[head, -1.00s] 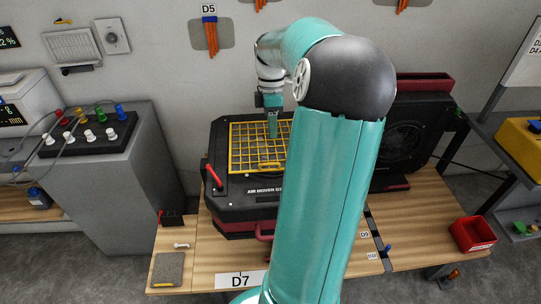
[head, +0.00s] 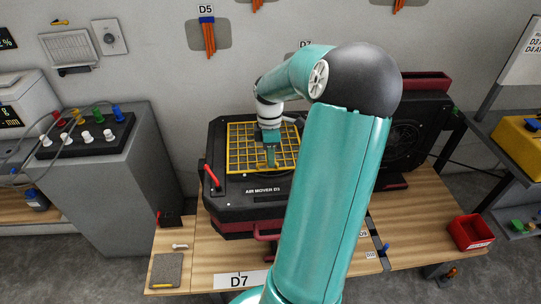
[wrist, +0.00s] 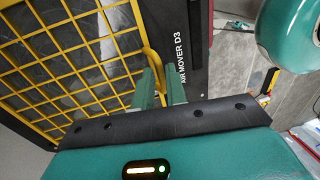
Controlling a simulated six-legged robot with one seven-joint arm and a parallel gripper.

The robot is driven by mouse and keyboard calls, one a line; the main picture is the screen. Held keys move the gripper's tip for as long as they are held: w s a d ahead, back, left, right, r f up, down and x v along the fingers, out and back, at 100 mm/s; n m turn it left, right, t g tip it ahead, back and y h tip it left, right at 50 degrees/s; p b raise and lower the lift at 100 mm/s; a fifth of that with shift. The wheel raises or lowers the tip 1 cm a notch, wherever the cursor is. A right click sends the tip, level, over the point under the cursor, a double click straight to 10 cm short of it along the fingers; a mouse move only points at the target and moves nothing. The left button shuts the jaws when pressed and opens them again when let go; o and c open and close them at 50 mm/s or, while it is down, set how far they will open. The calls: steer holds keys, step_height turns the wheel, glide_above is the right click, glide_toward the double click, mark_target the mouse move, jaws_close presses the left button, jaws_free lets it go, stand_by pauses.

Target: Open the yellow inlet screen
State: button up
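The yellow inlet screen (head: 240,146) is a wire grid lying flat on top of the black AIR MOVER D3 case (head: 225,190). It looks closed. In the wrist view the grid (wrist: 70,50) fills the left side, and its yellow handle bar (wrist: 150,52) runs down to my fingers. My gripper (head: 271,163) points down at the screen's front edge, where the handle is. In the wrist view my gripper's two green fingers (wrist: 161,88) stand apart, with the end of the handle between them. A gap shows, so I see no firm grip.
A red lever (head: 211,175) sits at the case's left front. A second black unit (head: 405,140) stands to the right. A red bin (head: 471,233) and a grey pad (head: 167,270) lie on the wooden bench (head: 420,205). My arm hides the middle of the bench.

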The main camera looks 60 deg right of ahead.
jaws_close()
steer(key=shift+r, duration=0.15)
